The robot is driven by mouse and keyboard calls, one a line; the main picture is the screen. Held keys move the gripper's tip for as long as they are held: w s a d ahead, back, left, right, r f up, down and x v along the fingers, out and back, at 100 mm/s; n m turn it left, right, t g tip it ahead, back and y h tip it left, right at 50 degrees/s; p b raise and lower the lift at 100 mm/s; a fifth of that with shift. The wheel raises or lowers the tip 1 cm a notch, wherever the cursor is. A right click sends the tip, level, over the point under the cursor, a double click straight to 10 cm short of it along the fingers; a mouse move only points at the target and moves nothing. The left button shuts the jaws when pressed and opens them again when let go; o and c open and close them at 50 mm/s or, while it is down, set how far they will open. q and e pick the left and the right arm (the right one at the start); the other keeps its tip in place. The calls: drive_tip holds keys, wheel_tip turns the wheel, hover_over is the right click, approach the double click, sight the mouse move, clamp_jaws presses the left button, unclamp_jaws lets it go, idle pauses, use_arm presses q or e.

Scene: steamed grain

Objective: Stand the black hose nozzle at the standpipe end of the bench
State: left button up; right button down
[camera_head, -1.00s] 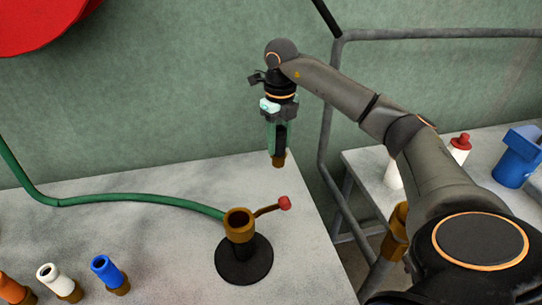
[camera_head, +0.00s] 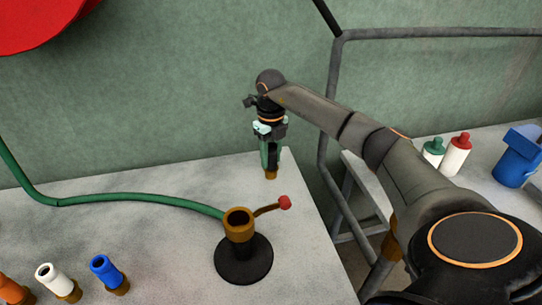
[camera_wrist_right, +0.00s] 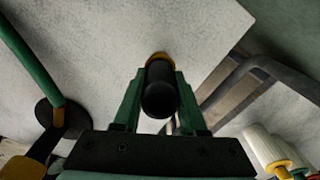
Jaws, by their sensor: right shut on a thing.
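The black hose nozzle (camera_wrist_right: 161,92) with its brass end is between the fingers of my right gripper (camera_wrist_right: 160,105), which is shut on it. In the head view my right gripper (camera_head: 270,155) holds the nozzle upright, brass end (camera_head: 270,174) down, at the back right part of the bench (camera_head: 180,235). I cannot tell whether the brass end touches the bench top. The standpipe (camera_head: 240,228), brass on a round black base with a red-knobbed lever, stands in front of the nozzle and a little left. My left gripper is not in view.
A green hose (camera_head: 120,197) runs left from the standpipe. Blue (camera_head: 104,269), white (camera_head: 52,278) and orange (camera_head: 12,288) nozzles stand at the front left. A grey pipe rail (camera_head: 325,140) is beyond the bench's right edge. Bottles (camera_head: 456,157) and a blue object (camera_head: 517,160) are on another table.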

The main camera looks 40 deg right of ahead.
drive_tip(key=shift+f, duration=0.15)
drive_tip(key=shift+c, duration=2.3)
unclamp_jaws()
wheel_tip(320, 180, up, 12)
drive_tip(key=shift+r+p, duration=0.2)
drive_tip(key=shift+p, duration=0.3)
